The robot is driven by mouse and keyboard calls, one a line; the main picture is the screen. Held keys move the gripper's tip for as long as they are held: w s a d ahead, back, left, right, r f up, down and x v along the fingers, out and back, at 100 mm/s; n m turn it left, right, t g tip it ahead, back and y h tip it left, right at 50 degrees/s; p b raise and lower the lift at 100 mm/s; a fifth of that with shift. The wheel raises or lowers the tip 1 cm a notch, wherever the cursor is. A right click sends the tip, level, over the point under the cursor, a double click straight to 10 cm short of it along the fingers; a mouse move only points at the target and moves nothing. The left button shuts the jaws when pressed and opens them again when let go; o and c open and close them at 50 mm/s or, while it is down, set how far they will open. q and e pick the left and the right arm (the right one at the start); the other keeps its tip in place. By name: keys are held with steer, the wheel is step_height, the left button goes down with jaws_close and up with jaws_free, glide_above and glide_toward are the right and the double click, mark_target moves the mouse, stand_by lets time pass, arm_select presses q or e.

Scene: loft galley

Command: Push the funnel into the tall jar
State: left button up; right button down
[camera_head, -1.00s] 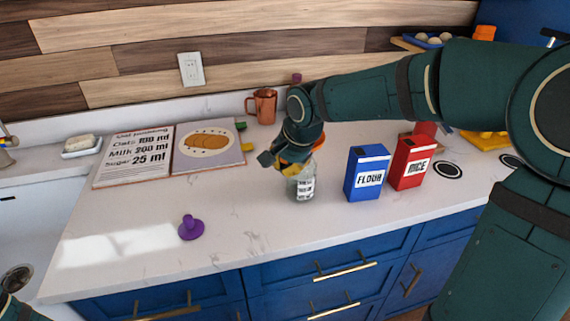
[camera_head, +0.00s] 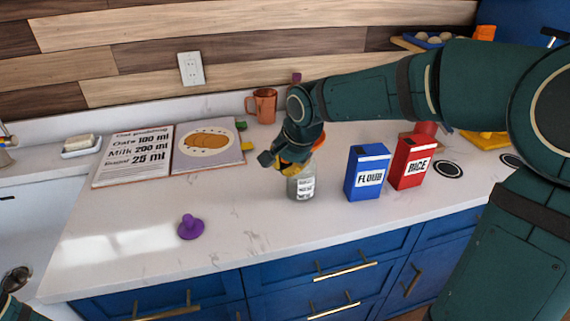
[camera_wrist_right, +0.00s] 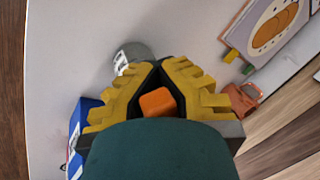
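The tall jar (camera_head: 302,188) is clear glass with a white label and stands upright on the counter. It also shows in the right wrist view (camera_wrist_right: 122,60), just beyond the fingers, with a grey round top. I cannot tell whether that block is held. A purple piece (camera_head: 190,228), a wide disc with a knob-like stem upward, stands apart on the counter; it may be the funnel.
A blue flour box (camera_head: 367,172) and red rice box (camera_head: 411,161) stand right of the jar. A copper mug (camera_head: 262,106) and open recipe book (camera_head: 208,146) are behind it. The front left counter is mostly clear; the blue-drawer edge lies in front.

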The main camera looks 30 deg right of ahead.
stand_by(0.6)
steer(key=c, duration=0.7)
jaws_free()
steer(key=shift+c, duration=0.2)
step_height(320, 180, up, 7)
steer(key=p, duration=0.5)
stand_by(0.5)
